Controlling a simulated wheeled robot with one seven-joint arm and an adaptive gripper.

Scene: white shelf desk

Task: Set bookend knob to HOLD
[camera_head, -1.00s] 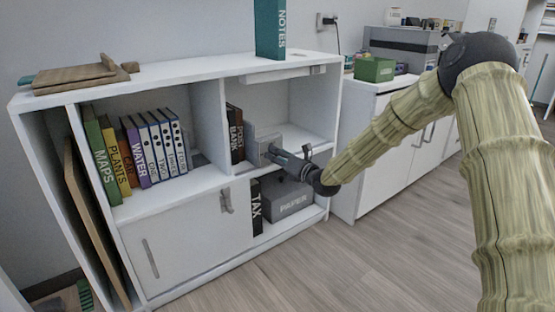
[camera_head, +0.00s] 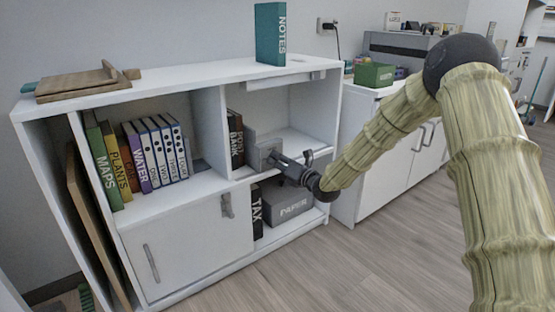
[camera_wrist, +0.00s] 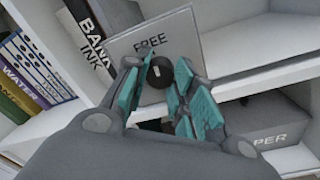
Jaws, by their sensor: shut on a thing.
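The bookend (camera_head: 264,150) is a grey upright plate on the middle shelf of the right bay, beside the dark books. In the wrist view its face (camera_wrist: 185,45) carries the word FREE above a round dark knob (camera_wrist: 160,74). My gripper (camera_wrist: 160,84) has its teal finger pads on both sides of the knob and is shut on it. In the head view my gripper (camera_head: 276,158) reaches in from the right against the plate. No HOLD label is readable; the fingers cover part of the plate, and the knob's exact setting cannot be told.
Dark books (camera_head: 235,137) stand left of the bookend. Below are a grey PAPER box (camera_head: 288,200) and a TAX binder (camera_head: 256,208). A teal NOTES binder (camera_head: 270,34) stands on the desk top. The shelf right of the bookend has free room.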

